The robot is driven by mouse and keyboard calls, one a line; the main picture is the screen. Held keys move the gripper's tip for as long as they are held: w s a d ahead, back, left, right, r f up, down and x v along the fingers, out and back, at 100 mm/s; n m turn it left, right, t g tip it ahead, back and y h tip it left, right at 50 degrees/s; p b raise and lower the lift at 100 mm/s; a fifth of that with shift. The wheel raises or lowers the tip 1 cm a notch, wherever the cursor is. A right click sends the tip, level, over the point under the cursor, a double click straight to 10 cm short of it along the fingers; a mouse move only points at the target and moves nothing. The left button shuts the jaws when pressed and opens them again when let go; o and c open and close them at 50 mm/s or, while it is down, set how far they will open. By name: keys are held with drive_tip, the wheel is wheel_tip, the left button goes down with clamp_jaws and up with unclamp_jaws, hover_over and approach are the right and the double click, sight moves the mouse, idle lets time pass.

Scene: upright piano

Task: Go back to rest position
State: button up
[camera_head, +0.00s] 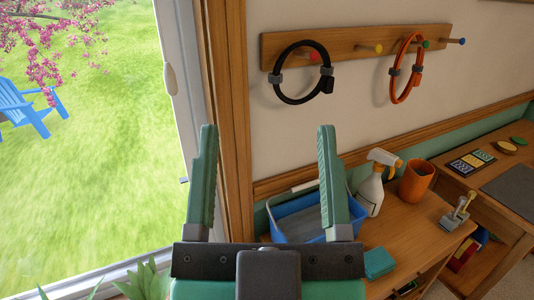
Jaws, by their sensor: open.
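My gripper (264,140) shows in the lower middle of the head view, pointing up in the picture. Its two green ridged fingers stand wide apart, with nothing between them. Behind the fingers are the wooden window frame and the wall. The fingers and the dark palm hide part of the blue bin behind them. No piano can be seen in this view.
A peg rail (350,45) holds a black looped cable (284,88) and an orange one (394,85). A window stands left.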

wheel_tip(320, 180, up, 45)
drive_tip(key=p, duration=4.4)
drive_tip(key=shift+a+y+p, duration=0.3)
drive_tip(key=shift+a+y, duration=0.05)
drive_tip(key=shift+y, duration=0.05)
drive_tip(key=shift+f, duration=0.1)
